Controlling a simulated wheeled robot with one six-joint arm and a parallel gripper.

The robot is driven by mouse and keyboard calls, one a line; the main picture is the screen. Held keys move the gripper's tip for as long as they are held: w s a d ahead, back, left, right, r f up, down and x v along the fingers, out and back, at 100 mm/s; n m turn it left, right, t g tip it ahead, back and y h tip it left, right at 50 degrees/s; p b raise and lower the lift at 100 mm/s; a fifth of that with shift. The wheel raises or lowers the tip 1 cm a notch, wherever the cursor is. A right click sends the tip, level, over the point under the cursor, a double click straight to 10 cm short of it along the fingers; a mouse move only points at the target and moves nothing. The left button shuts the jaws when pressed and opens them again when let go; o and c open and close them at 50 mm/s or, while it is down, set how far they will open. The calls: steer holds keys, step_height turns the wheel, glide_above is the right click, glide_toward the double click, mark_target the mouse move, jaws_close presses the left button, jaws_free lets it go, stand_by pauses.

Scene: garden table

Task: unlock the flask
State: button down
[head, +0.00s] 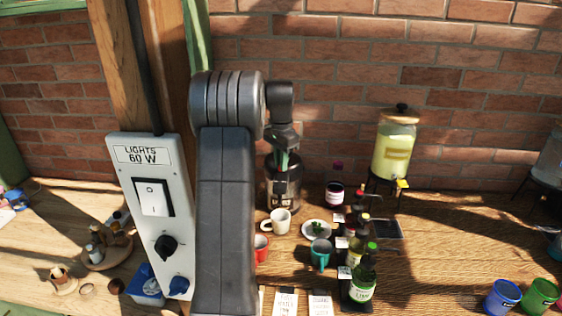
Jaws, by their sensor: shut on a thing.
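The flask (283,194) is a dark, shiny, upright vessel with a small label, at the back of the table in the middle of the head view. My gripper (284,160) reaches down from above onto the flask's top and is shut on its top part. The arm and gripper hide much of the flask's top, so its lock cannot be made out. A greenish piece shows between the gripper and the flask top.
A drink dispenser (394,150) stands at the back right. A white mug (279,221), a red cup (261,247), a teal mug (321,254) and several bottles stand in front. A switch box (150,215) is at left. The table's right-centre is fairly clear.

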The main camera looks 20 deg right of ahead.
steer(key=shift+d, duration=0.1)
steer(key=n, duration=0.2)
steer(key=d+n, duration=0.1)
steer(key=n, duration=0.3)
steer(key=shift+s+d, duration=0.15)
steer(key=shift+d, duration=0.25)
steer(key=shift+w+d+n, duration=0.15)
steer(key=shift+d+n, duration=0.2)
steer(key=shift+n, duration=0.9)
steer(key=shift+w+d+n, duration=0.2)
steer(key=shift+d+n, duration=0.15)
steer(key=shift+n, duration=0.95)
steer(key=shift+w+d+n, duration=0.15)
steer(key=shift+d+n, duration=0.2)
steer(key=shift+n, duration=0.9)
steer(key=c, duration=1.4)
jaws_free()
steer(key=shift+r, duration=0.1)
